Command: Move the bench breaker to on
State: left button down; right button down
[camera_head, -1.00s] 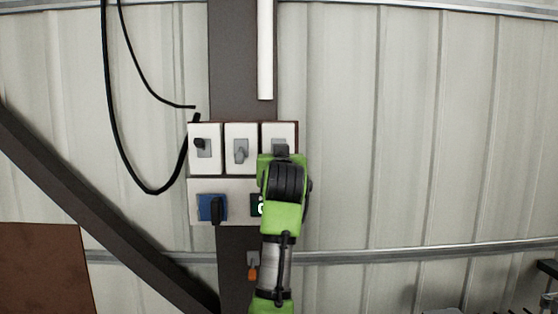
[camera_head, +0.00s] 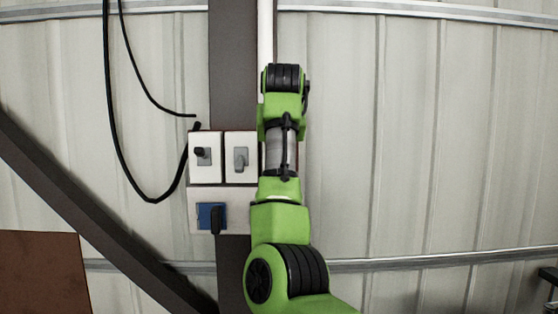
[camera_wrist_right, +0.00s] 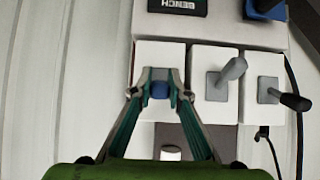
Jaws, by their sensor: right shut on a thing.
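The right-hand white switch box (camera_wrist_right: 150,57) of a row of three is in the wrist view, close to the panel with the dark "BENCH" label (camera_wrist_right: 180,5). My right gripper (camera_wrist_right: 160,82) is shut on the small blue-grey lever (camera_wrist_right: 159,90) of that box, one finger on each side. The lever's exact tilt is hard to tell between the fingers. In the head view my own green arm hides this box, the label and the gripper. My left gripper is not in view.
Beside it in the head view are the middle box with a grey lever (camera_head: 240,159) and the left box with a black lever (camera_head: 201,153). A blue switch (camera_head: 210,216) sits below. A black cable (camera_head: 112,140) hangs at the left.

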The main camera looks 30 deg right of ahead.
jog(key=shift+r+g+y, duration=0.3)
jog(key=shift+g+y, duration=0.1)
jog(key=shift+w+r+g, duration=0.1)
jog(key=shift+g, duration=0.2)
dwell(0.4)
jog(key=c, duration=1.9)
grip_release()
jog(key=v, duration=1.2)
jog(key=shift+d, duration=0.15)
